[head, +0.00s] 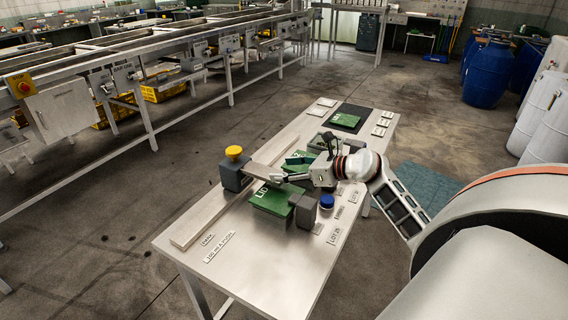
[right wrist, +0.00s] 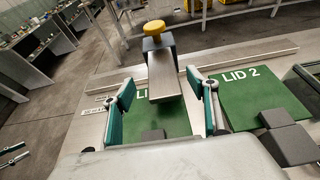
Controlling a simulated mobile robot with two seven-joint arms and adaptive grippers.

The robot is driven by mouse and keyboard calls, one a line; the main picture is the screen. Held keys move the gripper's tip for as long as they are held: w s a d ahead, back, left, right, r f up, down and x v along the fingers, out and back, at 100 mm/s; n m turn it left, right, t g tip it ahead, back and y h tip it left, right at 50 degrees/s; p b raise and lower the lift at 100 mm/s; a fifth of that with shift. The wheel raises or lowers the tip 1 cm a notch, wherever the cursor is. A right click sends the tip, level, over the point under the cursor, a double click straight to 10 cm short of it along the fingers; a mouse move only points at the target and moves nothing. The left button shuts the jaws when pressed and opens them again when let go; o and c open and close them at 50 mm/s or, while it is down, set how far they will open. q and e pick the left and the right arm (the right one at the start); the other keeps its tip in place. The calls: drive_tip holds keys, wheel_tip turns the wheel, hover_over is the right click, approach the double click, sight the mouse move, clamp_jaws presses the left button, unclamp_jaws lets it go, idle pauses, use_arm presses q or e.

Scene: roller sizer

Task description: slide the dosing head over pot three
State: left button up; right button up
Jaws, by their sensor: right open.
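The dosing head is probably the dark grey block (head: 233,178) with a yellow knob (head: 234,151) and a flat metal arm (head: 268,172), on a pale rail (head: 205,224); it also shows in the right wrist view (right wrist: 158,45). My right gripper (head: 286,168) is open, its teal-padded fingers (right wrist: 162,88) on either side of the metal arm with gaps visible. A green panel (head: 268,203) lies below; another marked LID 2 (right wrist: 255,98) is to the right in the wrist view. I cannot identify pot three. Two finger-like shapes (right wrist: 14,155), perhaps my left gripper, show at the wrist view's left edge.
Grey blocks (head: 305,212) and a blue-topped round item (head: 327,201) stand near the panels on the metal table (head: 265,268). Printed labels (head: 220,247) lie along its front. A black mat with a green panel is at the far end.

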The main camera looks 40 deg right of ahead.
sight(264, 170)
drive_tip(key=shift+s+d+f, duration=0.1)
drive_tip(key=shift+d+f, duration=0.05)
drive_tip(key=shift+d, duration=0.05)
drive_tip(key=shift+w+a+f, duration=0.1)
drive_tip(key=shift+w+f, duration=0.05)
drive_tip(key=shift+w, duration=0.1)
drive_tip(key=p+x, duration=0.1)
drive_tip(key=x, duration=0.6)
drive_tip(key=c, duration=1.6)
